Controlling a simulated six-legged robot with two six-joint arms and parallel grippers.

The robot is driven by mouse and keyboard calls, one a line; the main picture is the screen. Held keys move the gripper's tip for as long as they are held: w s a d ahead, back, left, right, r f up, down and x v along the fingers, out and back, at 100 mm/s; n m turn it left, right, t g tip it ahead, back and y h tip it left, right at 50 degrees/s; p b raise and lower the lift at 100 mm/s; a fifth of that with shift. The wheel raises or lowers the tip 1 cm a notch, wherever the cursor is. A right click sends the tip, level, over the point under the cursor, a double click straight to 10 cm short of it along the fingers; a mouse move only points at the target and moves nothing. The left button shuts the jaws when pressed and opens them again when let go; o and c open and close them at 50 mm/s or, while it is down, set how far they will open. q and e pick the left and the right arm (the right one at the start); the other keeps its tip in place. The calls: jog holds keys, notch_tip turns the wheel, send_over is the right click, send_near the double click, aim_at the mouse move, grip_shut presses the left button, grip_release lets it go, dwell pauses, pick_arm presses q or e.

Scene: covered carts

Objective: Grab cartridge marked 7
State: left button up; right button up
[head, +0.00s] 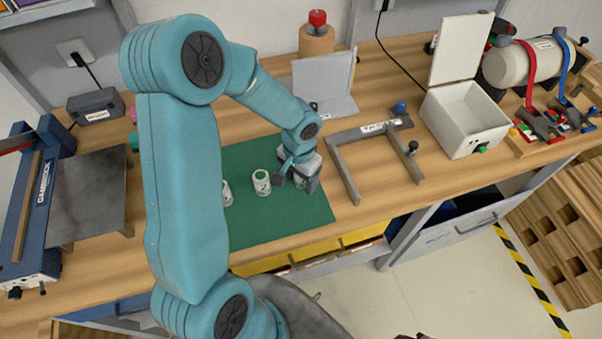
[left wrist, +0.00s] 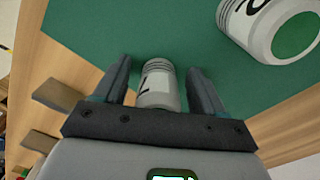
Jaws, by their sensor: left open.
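My left gripper (head: 296,181) is open and low over the green mat (head: 272,222). In the left wrist view, a white cartridge (left wrist: 157,86) stands between the spread fingers of this gripper (left wrist: 158,76), with gaps on both sides. A dark mark on it looks like a 7, partly cut off by the gripper body. One more (head: 227,194) is partly hidden by my arm.
A grey U-shaped frame (head: 345,171) lies right of the mat. A grey angled plate (head: 325,85) stands behind it. A white open box (head: 466,118) is further right. A blue-framed machine (head: 35,210) is at the left. Bare wood lies along the bench front.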

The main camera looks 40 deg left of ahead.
pick_arm(q)
jog(key=shift+w, duration=0.15)
jog(key=c, duration=1.1)
jog(key=shift+r, duration=0.1)
